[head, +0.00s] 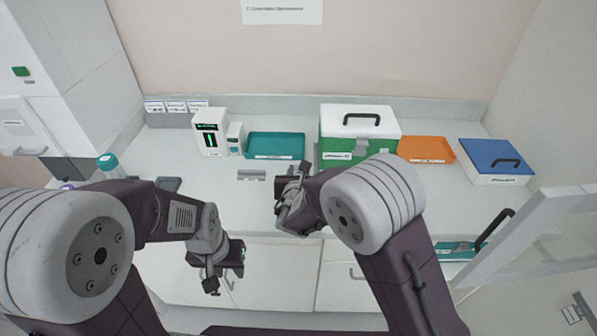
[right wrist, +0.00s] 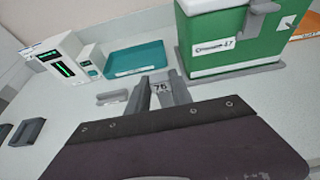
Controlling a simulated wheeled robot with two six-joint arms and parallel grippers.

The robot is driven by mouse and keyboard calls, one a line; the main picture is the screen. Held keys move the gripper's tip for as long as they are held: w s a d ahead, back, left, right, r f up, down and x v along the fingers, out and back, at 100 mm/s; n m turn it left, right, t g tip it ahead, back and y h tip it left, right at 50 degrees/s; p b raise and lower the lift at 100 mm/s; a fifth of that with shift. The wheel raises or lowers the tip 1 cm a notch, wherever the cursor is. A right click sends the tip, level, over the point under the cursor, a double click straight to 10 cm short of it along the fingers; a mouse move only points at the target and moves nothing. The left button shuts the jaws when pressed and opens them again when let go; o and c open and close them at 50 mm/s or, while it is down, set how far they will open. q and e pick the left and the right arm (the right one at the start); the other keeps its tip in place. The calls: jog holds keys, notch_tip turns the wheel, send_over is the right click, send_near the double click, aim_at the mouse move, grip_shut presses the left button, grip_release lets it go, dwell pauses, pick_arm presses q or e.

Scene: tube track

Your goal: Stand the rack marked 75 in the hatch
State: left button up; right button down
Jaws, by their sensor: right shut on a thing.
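The rack marked 75 (right wrist: 161,87) shows its number tag between the two fingers of my right gripper (right wrist: 160,98) in the right wrist view. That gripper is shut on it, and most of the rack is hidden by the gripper. In the head view my right gripper (head: 284,205) is over the front of the counter, below the green box. My left gripper (head: 225,280) hangs empty in front of the counter edge, its fingers apart. I cannot tell which opening is the hatch; a white cabinet (head: 25,125) with a handle stands at the left.
A small grey holder (head: 252,175) lies on the counter (head: 215,180). Behind are a white device (head: 210,130), a teal tray (head: 275,146), a green box (head: 345,148), an orange tray (head: 426,149) and a blue-lidded box (head: 496,162). A white-framed door (head: 530,235) stands at the right.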

jog(key=c, duration=1.1)
grip_release()
jog(key=shift+f, duration=0.1)
jog(key=shift+c, duration=0.2)
jog(key=shift+r+p, duration=0.3)
jog(key=shift+p, duration=0.05)
jog(key=b+v, duration=0.1)
jog(key=v, duration=1.1)
jog(key=shift+f, duration=0.1)
